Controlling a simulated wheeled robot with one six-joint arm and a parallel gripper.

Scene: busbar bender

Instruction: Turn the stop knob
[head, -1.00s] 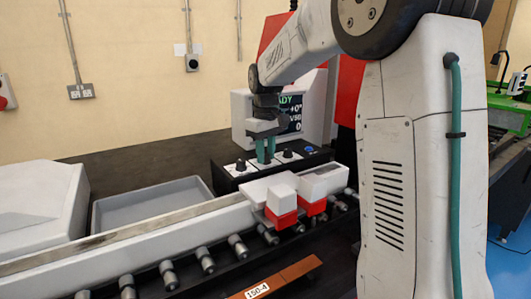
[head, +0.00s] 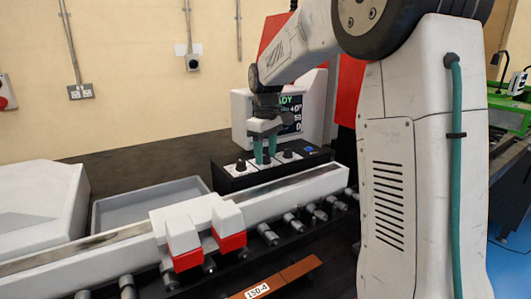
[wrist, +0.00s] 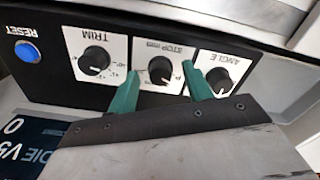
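The stop knob (wrist: 159,71) is a round black knob on a white plate marked STOP, upside down in the wrist view, between the ANGLE and TRIM knobs. My gripper (wrist: 163,74) has its two teal fingers apart, with one tip on each side of the stop knob. Gaps show between the fingers and the knob, so it is open. In the head view my gripper (head: 265,158) points down at the control box (head: 232,182), and its fingers hide the stop knob. The red and white stop carriage (head: 204,232) sits on the rail, left of the control box.
The angle knob (wrist: 218,80) and trim knob (wrist: 95,61) are close beside the fingers. A blue reset button (wrist: 27,52) is at the panel's end. The screen (head: 290,112) stands behind my gripper. A grey tray (head: 150,203) lies to the left.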

